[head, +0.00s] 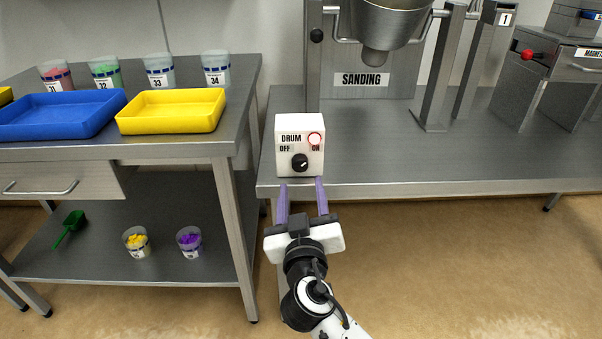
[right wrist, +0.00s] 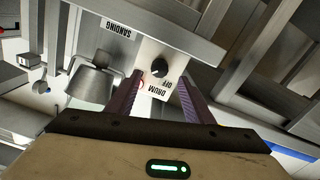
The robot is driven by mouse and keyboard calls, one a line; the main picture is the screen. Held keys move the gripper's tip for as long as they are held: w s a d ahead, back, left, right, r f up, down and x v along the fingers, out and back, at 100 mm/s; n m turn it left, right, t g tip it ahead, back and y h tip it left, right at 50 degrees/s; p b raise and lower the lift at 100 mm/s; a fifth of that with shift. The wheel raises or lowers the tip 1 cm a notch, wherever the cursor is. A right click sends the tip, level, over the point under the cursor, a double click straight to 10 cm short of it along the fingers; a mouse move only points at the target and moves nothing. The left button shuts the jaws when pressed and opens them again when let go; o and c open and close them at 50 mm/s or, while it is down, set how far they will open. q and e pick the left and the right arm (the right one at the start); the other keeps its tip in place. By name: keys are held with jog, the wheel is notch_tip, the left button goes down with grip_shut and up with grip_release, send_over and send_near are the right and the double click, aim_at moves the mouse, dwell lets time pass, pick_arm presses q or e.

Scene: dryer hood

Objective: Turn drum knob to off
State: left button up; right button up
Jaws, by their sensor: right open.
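The drum control box (head: 299,126) is white, labelled DRUM, OFF and ON, and stands at the front left of the right-hand bench. Its black round knob (head: 300,162) has a pale mark that points up and right, toward ON. A red-ringed lamp (head: 315,139) sits above ON. My right gripper (head: 303,182) is open and empty, its purple fingers just below and in front of the box. In the right wrist view the knob (right wrist: 159,67) shows between the spread fingers (right wrist: 162,77), apart from them. My left gripper is not in view.
A steel hopper (head: 385,25) hangs behind the box by the SANDING sign (head: 361,80). The bench top (head: 400,150) right of the box is clear. At left, another bench holds a yellow tray (head: 172,110), a blue tray (head: 62,115) and several cups.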

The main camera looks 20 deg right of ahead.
aim_at(301, 169)
jog(key=x, duration=0.7)
jog(key=shift+f, duration=0.1)
jog(key=c, duration=1.1)
